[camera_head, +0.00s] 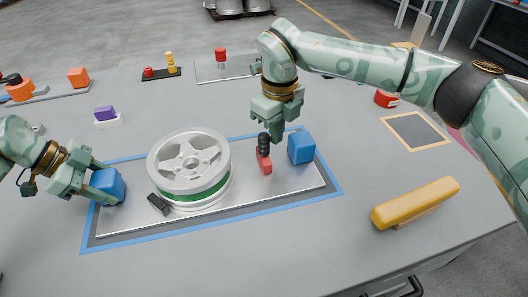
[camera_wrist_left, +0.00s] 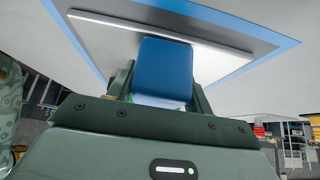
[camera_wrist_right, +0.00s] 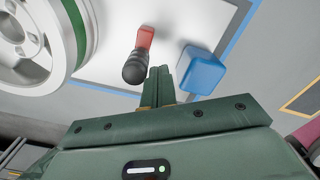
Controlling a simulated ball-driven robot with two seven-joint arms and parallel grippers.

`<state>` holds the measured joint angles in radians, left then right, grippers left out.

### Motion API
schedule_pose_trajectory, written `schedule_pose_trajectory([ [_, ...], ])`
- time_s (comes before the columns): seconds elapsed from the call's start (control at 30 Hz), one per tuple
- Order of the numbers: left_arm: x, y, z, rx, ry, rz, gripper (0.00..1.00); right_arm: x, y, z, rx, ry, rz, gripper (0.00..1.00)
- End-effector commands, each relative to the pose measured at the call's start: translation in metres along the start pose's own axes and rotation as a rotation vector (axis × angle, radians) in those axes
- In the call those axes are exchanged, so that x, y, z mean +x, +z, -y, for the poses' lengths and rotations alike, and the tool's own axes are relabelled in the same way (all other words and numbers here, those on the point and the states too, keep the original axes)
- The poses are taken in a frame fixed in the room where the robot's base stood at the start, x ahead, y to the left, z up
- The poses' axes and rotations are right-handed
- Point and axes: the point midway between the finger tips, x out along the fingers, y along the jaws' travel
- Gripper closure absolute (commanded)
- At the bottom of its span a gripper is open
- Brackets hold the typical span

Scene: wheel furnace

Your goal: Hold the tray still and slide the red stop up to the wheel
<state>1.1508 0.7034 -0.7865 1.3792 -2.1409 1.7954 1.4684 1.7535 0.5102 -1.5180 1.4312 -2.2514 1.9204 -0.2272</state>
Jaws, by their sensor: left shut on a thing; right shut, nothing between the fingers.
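The silver tray (camera_head: 240,203) lies inside a blue-taped outline on the table. A silver wheel (camera_head: 190,160) with a green band lies flat on it, left of centre. The red stop (camera_head: 264,163) with a black knob stands to the right of the wheel, apart from it, and also shows in the right wrist view (camera_wrist_right: 145,37). My left gripper (camera_head: 98,184) is shut on the blue block (camera_head: 110,184) at the tray's left end. My right gripper (camera_head: 275,133) is shut and empty, just beside the black knob, between it and the right blue block (camera_head: 301,148).
A black block (camera_head: 158,204) sits against the wheel's front left. A yellow bar (camera_head: 415,203) lies at the right. A purple block (camera_head: 105,113), orange blocks (camera_head: 78,77) and a small tray (camera_head: 225,68) with a red piece stand behind. The front table strip is clear.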

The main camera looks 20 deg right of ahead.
Motion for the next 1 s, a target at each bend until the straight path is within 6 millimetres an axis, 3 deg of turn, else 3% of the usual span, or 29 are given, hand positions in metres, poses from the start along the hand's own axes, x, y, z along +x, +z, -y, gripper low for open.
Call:
schedule_pose_trajectory([
  [0.03,-0.003,-0.003,0.001,0.007,-0.004,-0.009,0.99,0.01,-0.003,0.0,-0.001,0.0,-0.019,1.0],
  [0.57,-0.003,-0.003,0.002,0.006,-0.005,-0.009,0.99,0.01,-0.003,-0.001,-0.001,0.0,-0.019,1.0],
  [1.0,-0.003,-0.004,0.002,0.007,-0.005,-0.01,0.99,0.01,0.006,-0.016,-0.004,0.0,-0.017,1.0],
])
